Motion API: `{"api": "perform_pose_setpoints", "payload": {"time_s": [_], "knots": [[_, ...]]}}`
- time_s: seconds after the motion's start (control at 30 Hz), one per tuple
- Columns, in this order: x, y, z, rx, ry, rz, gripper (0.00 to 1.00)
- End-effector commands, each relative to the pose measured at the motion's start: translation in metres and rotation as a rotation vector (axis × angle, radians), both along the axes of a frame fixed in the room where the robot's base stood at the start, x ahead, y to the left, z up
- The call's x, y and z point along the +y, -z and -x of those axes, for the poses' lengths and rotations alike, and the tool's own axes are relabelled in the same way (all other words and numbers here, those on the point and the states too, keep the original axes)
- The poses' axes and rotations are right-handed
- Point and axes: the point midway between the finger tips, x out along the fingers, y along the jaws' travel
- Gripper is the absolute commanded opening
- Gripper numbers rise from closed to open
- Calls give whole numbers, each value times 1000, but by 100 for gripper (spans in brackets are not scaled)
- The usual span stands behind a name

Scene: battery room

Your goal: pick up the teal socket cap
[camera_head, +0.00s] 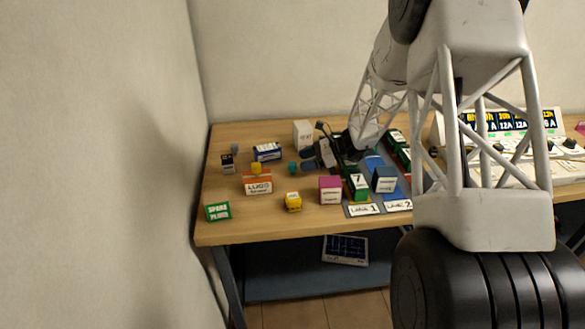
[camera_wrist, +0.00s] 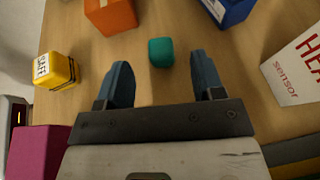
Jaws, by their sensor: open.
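The teal socket cap (camera_wrist: 161,52) is a small rounded block standing on the wooden table. In the wrist view it lies ahead of my gripper (camera_wrist: 160,82), roughly centred between the two blue-grey fingers and just beyond their tips. The fingers are apart with nothing between them. In the head view the cap (camera_head: 293,168) sits just left of my gripper (camera_head: 308,161), close to the fingertips. I cannot tell how high the fingers are above the table.
An orange box (camera_wrist: 110,14), a blue box (camera_wrist: 230,8), a white sensor box (camera_wrist: 296,68), a yellow block (camera_wrist: 56,71) and a magenta block (camera_wrist: 38,152) stand around the cap. In the head view, labelled mats (camera_head: 362,210) hold several blocks on the right.

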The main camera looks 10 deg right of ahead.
Motion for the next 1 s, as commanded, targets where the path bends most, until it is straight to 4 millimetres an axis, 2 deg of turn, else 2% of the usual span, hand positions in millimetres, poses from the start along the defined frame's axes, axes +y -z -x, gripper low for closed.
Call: {"api": "perform_pose_setpoints", "payload": {"time_s": [0.27, 0.63, 1.0], "knots": [[9, 4, -1, 1, -1, -1, 62], [43, 17, -5, 0, 0, 0, 62], [46, 19, -6, 0, 0, 0, 62]]}}
